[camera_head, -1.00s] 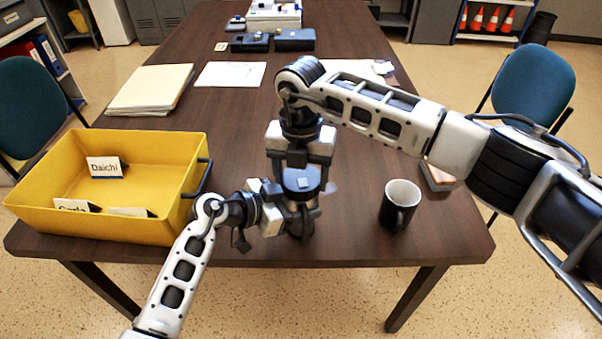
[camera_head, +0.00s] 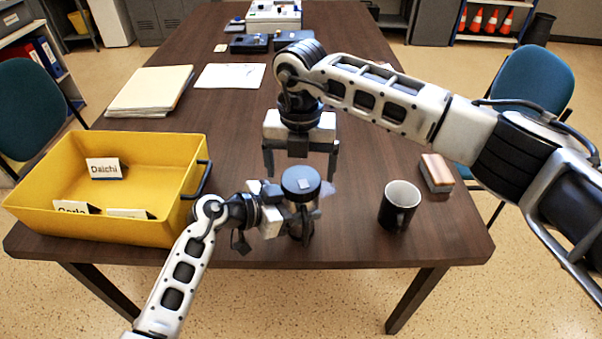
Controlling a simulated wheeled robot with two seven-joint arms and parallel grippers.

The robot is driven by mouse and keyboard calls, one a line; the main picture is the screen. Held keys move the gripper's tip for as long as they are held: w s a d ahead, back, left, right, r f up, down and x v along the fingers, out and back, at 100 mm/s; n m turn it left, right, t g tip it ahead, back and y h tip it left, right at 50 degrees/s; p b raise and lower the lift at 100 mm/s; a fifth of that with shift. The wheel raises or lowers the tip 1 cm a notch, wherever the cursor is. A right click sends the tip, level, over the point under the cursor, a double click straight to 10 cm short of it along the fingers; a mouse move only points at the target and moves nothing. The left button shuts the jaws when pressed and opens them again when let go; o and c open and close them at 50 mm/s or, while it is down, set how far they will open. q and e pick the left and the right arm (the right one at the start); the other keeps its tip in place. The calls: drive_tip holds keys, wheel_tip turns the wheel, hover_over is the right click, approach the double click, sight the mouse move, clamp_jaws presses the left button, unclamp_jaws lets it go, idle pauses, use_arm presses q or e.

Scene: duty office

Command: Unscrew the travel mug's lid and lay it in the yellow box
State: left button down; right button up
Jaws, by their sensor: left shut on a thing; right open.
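The travel mug (camera_head: 300,220) stands upright near the table's front edge, its dark round lid (camera_head: 301,182) on top. My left gripper (camera_head: 284,215) comes in from the left and is shut on the mug's body, hiding part of it. My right gripper (camera_head: 301,165) is open and points down, above and just behind the lid, with its fingers spread and nothing between them. The yellow box (camera_head: 120,226) stands at the table's left front corner, with white name cards in it, one reading "Daichi" (camera_head: 104,168).
A black mug (camera_head: 397,208) with a white inside stands to the right. Behind it lies a small brown and white block (camera_head: 437,172). Folders (camera_head: 150,90), a paper sheet (camera_head: 230,75) and dark devices (camera_head: 250,43) lie farther back. The table between box and papers is clear.

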drive_tip(key=shift+r, duration=0.95)
drive_tip(key=shift+c, duration=0.4)
wheel_tip(320, 180, up, 3)
drive_tip(key=m, duration=0.3)
drive_tip(key=shift+f, duration=3.85)
drive_tip(key=c, duration=1)
use_arm(q)
drive_tip(key=shift+a, duration=0.1)
use_arm(e)
drive_tip(key=n, duration=0.3)
drive_tip(key=o, duration=1.1)
drive_tip(key=shift+r, duration=0.1)
